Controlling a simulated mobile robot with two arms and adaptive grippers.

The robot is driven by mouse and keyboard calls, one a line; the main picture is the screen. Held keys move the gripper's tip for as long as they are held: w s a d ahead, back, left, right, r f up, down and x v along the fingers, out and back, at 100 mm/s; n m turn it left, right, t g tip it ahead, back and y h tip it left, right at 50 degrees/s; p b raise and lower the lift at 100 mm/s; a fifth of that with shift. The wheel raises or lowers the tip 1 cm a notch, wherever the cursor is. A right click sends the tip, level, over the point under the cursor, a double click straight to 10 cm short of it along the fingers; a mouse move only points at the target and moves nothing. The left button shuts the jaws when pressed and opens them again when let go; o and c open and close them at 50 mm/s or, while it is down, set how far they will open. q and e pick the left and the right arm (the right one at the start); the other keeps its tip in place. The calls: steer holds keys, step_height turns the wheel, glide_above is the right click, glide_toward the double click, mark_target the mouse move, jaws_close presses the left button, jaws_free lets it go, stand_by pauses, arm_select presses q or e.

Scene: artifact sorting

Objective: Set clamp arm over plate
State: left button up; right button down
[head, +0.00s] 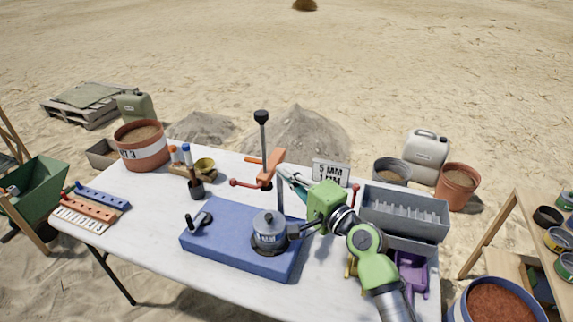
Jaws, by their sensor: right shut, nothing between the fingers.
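The orange clamp arm (268,168) sits on an upright metal post rising from the blue base plate (225,230). A grey round metal piece (268,240) stands on the plate's right part, below the clamp arm. My right gripper (284,172) is shut and empty, its fingertips close beside the clamp arm's right side; whether they touch I cannot tell. My right arm hides part of the area behind the plate. My left gripper is not in view.
Bottles and a brush (190,170) stand behind the plate. Coloured peg racks (90,210) lie at the left. The table's left middle is clear.

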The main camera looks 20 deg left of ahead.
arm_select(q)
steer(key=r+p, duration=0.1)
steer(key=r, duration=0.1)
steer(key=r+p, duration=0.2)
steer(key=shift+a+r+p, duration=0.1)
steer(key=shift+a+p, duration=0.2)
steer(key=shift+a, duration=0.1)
arm_select(e)
steer(key=s+a, duration=0.3)
steer(key=s, duration=0.4)
steer(key=shift+s, duration=0.4)
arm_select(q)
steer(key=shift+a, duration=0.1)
arm_select(e)
steer(key=shift+d, duration=0.2)
